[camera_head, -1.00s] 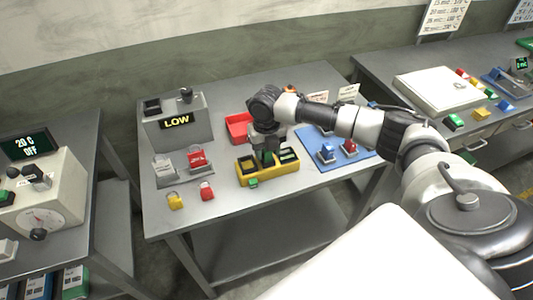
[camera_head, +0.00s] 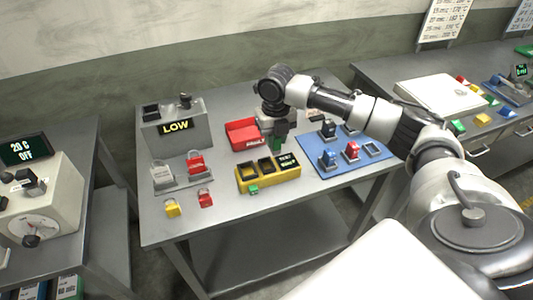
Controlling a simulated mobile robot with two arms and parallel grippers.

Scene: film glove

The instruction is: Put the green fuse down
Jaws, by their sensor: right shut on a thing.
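My right gripper (camera_head: 278,133) points down over the middle of the table and is shut on the green fuse (camera_head: 279,147). The green fuse appears to hang just behind the right part of the yellow fuse block (camera_head: 255,185); whether it touches anything is hard to tell. The yellow block has dark slots on top and a small green piece (camera_head: 253,190) at its front. My left gripper is not in view.
A red tray (camera_head: 242,134) stands behind the block. A blue mat (camera_head: 345,165) with blue and red fuses lies to the right.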

